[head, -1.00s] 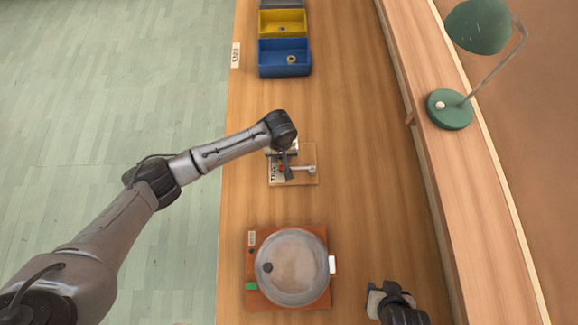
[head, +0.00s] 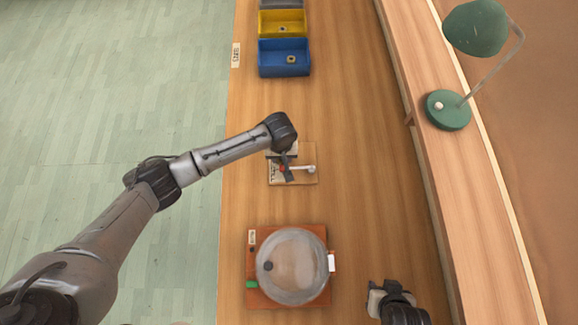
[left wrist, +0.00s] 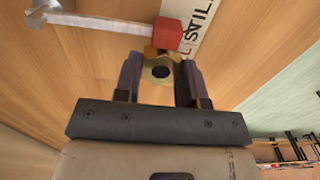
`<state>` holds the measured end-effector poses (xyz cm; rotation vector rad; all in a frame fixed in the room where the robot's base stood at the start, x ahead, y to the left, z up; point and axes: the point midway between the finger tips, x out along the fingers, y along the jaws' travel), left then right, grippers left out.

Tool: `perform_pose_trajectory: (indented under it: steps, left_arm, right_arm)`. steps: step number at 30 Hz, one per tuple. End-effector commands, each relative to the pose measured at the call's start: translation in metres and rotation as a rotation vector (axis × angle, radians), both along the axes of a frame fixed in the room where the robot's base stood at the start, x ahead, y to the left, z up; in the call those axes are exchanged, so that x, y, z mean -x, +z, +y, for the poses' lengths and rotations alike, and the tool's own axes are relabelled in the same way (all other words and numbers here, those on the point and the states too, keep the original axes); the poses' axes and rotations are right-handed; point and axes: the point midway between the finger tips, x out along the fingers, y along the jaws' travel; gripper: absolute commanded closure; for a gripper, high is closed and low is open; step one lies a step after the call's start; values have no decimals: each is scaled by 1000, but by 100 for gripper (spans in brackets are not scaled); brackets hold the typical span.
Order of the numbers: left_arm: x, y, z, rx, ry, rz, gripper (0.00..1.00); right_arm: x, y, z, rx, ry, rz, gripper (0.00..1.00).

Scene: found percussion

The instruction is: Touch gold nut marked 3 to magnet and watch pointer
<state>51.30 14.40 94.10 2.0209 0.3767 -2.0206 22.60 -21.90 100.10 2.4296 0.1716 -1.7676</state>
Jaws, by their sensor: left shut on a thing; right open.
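My left gripper (head: 286,166) is over the small wooden board (head: 306,179) in the middle of the bench. It is shut on a gold hex nut (left wrist: 160,71), seen between its fingers in the left wrist view; no number is readable on it. The red magnet block (left wrist: 167,34) is just beyond the nut, and the two look very close or touching; I cannot tell which. The grey pointer (left wrist: 97,22) runs left from near the magnet and also shows in the head view (head: 302,168). My right gripper (head: 377,290) is open and empty above the bench at the lower right.
A blue bin (head: 266,66) with a nut inside and a yellow bin (head: 282,18) stand at the far end. A green lamp (head: 448,112) stands on the right ledge. Bench around the board is clear.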

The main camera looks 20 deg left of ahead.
Motion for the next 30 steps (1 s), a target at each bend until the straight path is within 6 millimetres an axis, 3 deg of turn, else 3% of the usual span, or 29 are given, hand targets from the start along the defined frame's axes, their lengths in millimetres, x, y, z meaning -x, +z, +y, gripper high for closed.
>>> perform_pose_trajectory:
  steps: [30]
  left_arm:
    - [-23, 0, 8, 1, 0, 0, 89]
  right_arm:
    - [0, 0, 3, -11, -7, 1, 57]
